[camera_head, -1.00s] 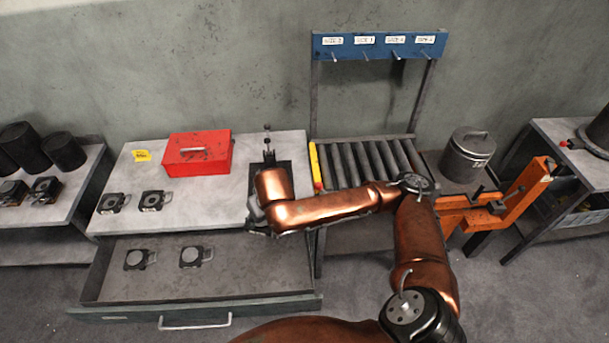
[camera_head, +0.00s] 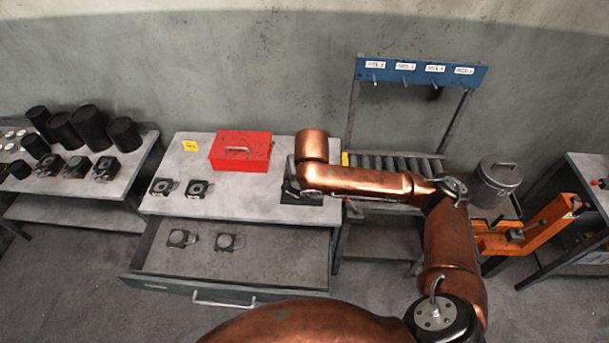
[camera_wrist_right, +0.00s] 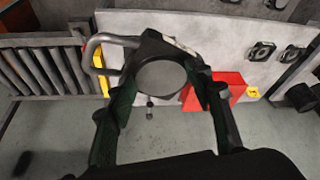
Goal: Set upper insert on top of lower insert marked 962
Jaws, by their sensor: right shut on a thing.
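My right gripper (camera_wrist_right: 165,75) is shut on an insert (camera_wrist_right: 158,82) with a round grey face and a bent metal handle. It holds the insert above the bench's right end; the arm hides most of it in the head view. Two dark inserts with round centres, a left one (camera_head: 162,186) and a right one (camera_head: 199,188), lie on the bench top; they also show in the wrist view (camera_wrist_right: 262,52). Two handled inserts (camera_head: 181,238) (camera_head: 229,242) lie in the open drawer. Markings on the inserts are too small to read. My left gripper is not in view.
A red box (camera_head: 240,150) and a yellow tag (camera_head: 190,146) are at the bench's back. The drawer (camera_head: 280,262) stands open below. A roller table (camera_head: 395,162) is on the right. A left table (camera_head: 110,195) carries black cylinders and several dark blocks. The bench between inserts and gripper is clear.

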